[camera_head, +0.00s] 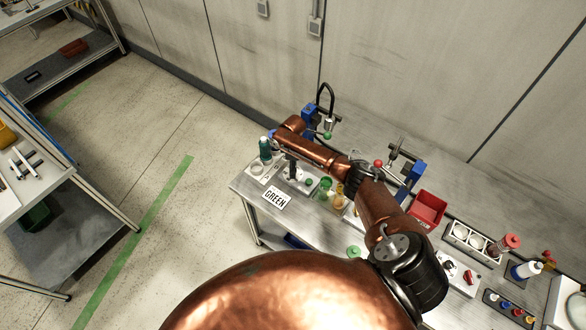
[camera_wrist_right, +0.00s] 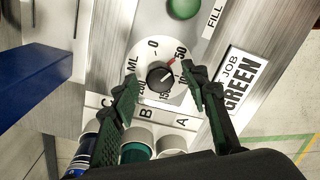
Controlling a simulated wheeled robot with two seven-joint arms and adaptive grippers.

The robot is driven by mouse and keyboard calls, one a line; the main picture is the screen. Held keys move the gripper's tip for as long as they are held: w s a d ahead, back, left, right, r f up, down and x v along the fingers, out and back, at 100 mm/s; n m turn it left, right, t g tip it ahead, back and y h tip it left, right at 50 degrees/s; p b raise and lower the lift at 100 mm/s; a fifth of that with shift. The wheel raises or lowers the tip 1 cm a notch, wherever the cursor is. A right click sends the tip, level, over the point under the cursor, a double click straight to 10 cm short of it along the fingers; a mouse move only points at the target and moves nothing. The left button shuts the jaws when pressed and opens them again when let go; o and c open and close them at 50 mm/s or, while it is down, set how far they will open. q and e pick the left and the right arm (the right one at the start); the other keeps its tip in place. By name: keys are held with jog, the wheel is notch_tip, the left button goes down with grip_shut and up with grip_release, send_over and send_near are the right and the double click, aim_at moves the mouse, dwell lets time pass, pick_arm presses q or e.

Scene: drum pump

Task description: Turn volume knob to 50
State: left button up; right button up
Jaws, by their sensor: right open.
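The volume knob (camera_wrist_right: 160,75) is a dark round knob on a white dial marked ML in the right wrist view. Its red pointer is turned toward the 50 mark (camera_wrist_right: 180,53); I cannot tell if it is exactly on it. My right gripper (camera_wrist_right: 160,92) is open, with one green-padded finger on each side of the knob. Visible gaps separate the fingers from the knob. In the head view, my right arm reaches left over the bench (camera_head: 240,186), and the knob cannot be made out. My left gripper is not in view.
A green button (camera_wrist_right: 184,8) by a FILL label is above the dial. A JOB GREEN card (camera_wrist_right: 240,82) is at right. Labels A, B and C and several bottles (camera_wrist_right: 137,152) are below. A red bin (camera_head: 428,208) stands farther right on the bench.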

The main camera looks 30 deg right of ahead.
jog(key=shift+r, duration=0.1)
notch_tip(320, 180, up, 12)
jog(key=shift+d, duration=0.15)
dwell(0.3)
jog(key=shift+w, duration=0.15)
